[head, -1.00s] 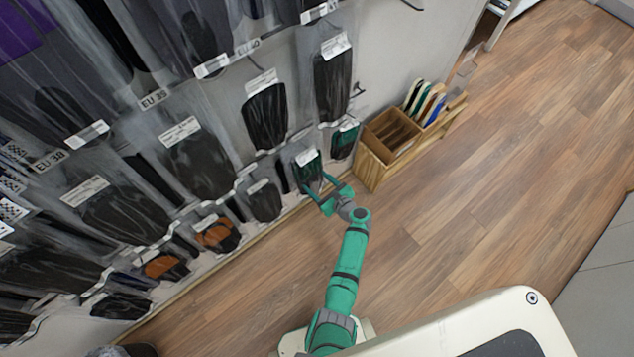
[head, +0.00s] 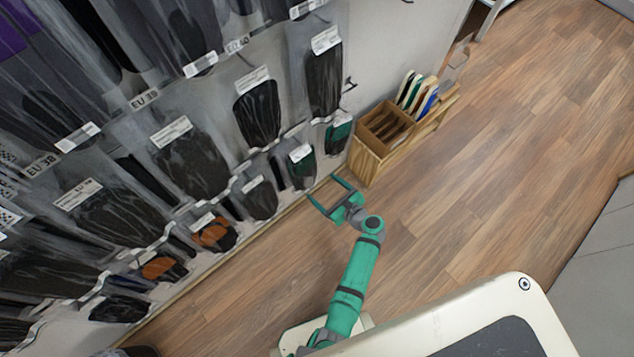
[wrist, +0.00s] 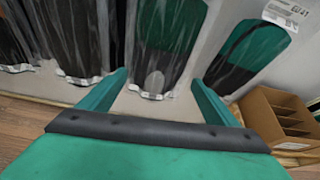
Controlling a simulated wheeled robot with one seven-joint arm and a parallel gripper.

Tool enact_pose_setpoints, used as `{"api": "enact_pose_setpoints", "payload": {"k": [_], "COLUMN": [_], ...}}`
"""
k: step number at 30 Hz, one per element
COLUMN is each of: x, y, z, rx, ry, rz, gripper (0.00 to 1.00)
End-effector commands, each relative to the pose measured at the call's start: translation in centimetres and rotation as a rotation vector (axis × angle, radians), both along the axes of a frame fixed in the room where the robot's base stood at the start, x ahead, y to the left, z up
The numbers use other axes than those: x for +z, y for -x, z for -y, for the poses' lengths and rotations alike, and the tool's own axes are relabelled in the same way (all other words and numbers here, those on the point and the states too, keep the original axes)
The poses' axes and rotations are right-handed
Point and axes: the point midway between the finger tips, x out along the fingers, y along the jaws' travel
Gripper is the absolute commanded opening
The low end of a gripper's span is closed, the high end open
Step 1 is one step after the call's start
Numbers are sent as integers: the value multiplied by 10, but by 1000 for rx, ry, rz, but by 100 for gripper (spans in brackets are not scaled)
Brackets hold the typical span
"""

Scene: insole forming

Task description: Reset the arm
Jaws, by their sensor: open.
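My gripper (head: 324,196) is green, open and empty, at the end of my green arm in the head view. It is near the foot of the wall of hanging insole packs, just left of the wooden box. In the wrist view its two fingers (wrist: 158,92) are spread wide with nothing between them. Beyond them hangs a green and black insole pack (wrist: 168,45), apart from the fingers. Another green pack (wrist: 250,55) hangs to its right. In the head view the nearest green packs (head: 301,166) hang just above the gripper.
A wooden box with compartments (head: 368,160) stands right of the packs, with several upright coloured insoles (head: 415,92) behind it. More packs (head: 192,158) and size labels cover the wall at left. The wooden floor (head: 470,190) at right is clear.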

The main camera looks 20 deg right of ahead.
Motion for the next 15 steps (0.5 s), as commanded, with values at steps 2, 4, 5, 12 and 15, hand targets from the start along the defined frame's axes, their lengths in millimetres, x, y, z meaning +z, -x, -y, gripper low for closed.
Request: {"api": "enact_pose_setpoints", "payload": {"k": [2, 4, 5, 12, 15], "x": [5, 7, 8, 12, 12], "y": [10, 16, 19, 25, 25], "z": [4, 6, 7, 9, 9], "rx": [-1, -2, -2, 0, 0], "ry": [2, 0, 0, -1, -1], "rz": [1, 0, 0, 0, 0], "gripper": [83, 83, 83, 83, 83]}}
